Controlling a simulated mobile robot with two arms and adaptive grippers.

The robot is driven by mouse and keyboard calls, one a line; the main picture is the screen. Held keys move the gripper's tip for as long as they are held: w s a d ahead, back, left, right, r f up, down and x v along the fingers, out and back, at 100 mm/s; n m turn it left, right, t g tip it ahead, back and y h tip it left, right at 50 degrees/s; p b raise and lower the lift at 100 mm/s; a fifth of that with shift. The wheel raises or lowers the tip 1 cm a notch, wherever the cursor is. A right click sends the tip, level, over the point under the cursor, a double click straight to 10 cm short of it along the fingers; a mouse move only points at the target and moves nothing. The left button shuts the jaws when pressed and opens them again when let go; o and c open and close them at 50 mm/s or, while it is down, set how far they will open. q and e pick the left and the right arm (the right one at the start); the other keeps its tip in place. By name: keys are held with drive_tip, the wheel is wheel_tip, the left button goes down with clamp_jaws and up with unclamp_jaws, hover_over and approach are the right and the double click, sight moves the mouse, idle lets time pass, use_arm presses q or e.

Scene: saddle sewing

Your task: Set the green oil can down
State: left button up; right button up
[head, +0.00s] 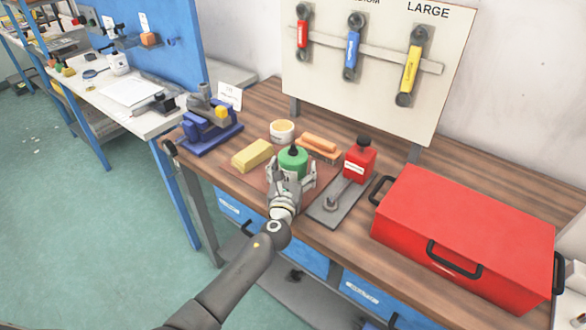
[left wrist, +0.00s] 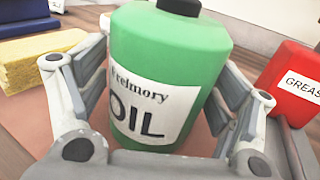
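The green oil can (head: 293,160) stands upright between the fingers of my left gripper (head: 294,172), over the reddish-brown mat on the wooden bench. In the left wrist view the can (left wrist: 165,60) fills the middle, with its OIL label facing the camera and its black cap cut off at the top. The left gripper's fingers (left wrist: 168,90) lie along both sides of the can and look closed against it. The can's base is partly hidden, so I cannot tell whether it touches the mat. My right gripper is not in view.
A yellow sponge (head: 253,155) lies left of the can, a round tub (head: 282,131) behind it. An orange-handled brush (head: 320,146) lies behind right. A red grease can (head: 359,161) stands on a grey plate to the right. A red toolbox (head: 465,235) fills the bench's right end.

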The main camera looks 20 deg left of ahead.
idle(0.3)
use_arm(q)
drive_tip(key=shift+r, duration=0.25)
drive_tip(key=s, duration=0.4)
drive_tip(key=s+d, duration=0.1)
drive_tip(key=s, duration=0.7)
drive_tip(key=shift+d, duration=0.2)
drive_tip(key=shift+f, duration=0.1)
